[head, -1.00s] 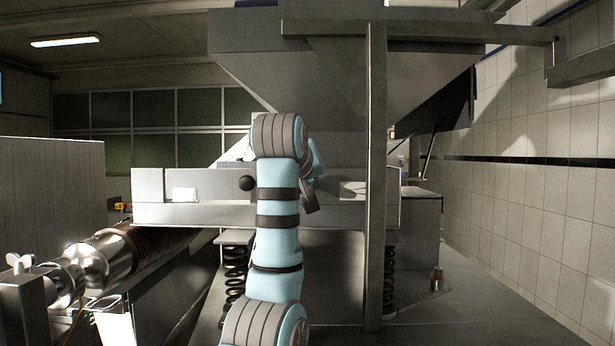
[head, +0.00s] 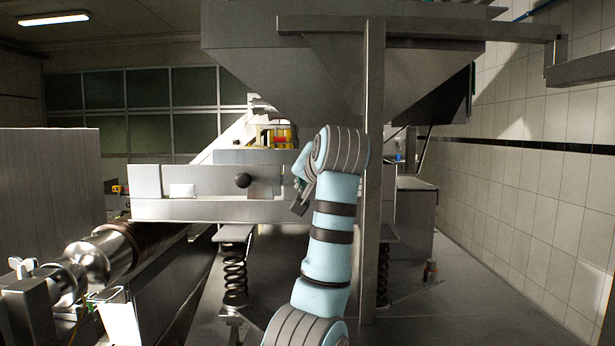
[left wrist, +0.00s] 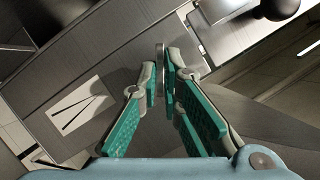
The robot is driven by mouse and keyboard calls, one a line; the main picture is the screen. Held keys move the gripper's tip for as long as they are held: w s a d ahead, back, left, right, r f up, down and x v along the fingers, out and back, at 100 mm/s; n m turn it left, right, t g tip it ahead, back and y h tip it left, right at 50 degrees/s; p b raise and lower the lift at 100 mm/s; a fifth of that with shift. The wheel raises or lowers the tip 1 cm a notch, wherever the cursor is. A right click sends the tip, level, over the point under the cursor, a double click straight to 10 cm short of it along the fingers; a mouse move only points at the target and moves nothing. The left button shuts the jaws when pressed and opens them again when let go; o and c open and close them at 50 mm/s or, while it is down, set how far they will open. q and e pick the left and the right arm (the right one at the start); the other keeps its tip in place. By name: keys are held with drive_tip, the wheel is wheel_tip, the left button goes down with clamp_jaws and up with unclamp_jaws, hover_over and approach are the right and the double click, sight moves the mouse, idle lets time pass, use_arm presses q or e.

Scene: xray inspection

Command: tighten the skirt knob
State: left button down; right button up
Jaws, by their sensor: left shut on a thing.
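My left gripper (head: 299,204) is at the right part of the pale metal front panel, partly hidden by my own wrist. In the left wrist view its teal-padded fingers (left wrist: 162,84) are closed on a thin grey metal piece (left wrist: 162,58), which looks like the skirt knob seen edge-on. Most of that piece is hidden between the fingertips. A round black ball knob (head: 242,180) sits on the panel to the left of the gripper, apart from it; it also shows at the top right of the left wrist view (left wrist: 280,7). My right gripper is not in view.
A grey upright post (head: 374,250) stands close to the right of my left arm. A large hopper (head: 300,80) hangs above. Coil springs (head: 235,272) stand under the panel (head: 200,210). A metal roller (head: 100,255) lies at left.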

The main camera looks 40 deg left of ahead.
use_arm(q)
drive_tip(key=m+y, duration=0.1)
drive_tip(key=m, duration=0.2)
drive_tip(key=m+y, duration=0.2)
drive_tip(key=m, duration=0.1)
drive_tip(key=f+m+y, duration=0.1)
drive_tip(key=m, duration=0.2)
drive_tip(key=shift+w+d+y, duration=0.15)
drive_tip(key=shift+d+y, duration=0.05)
drive_tip(key=shift+y, duration=0.2)
idle(0.4)
drive_tip(key=c, duration=1.8)
unclamp_jaws()
drive_tip(key=shift+o, duration=0.2)
drive_tip(key=v, duration=1.1)
drive_tip(key=shift+d, duration=0.35)
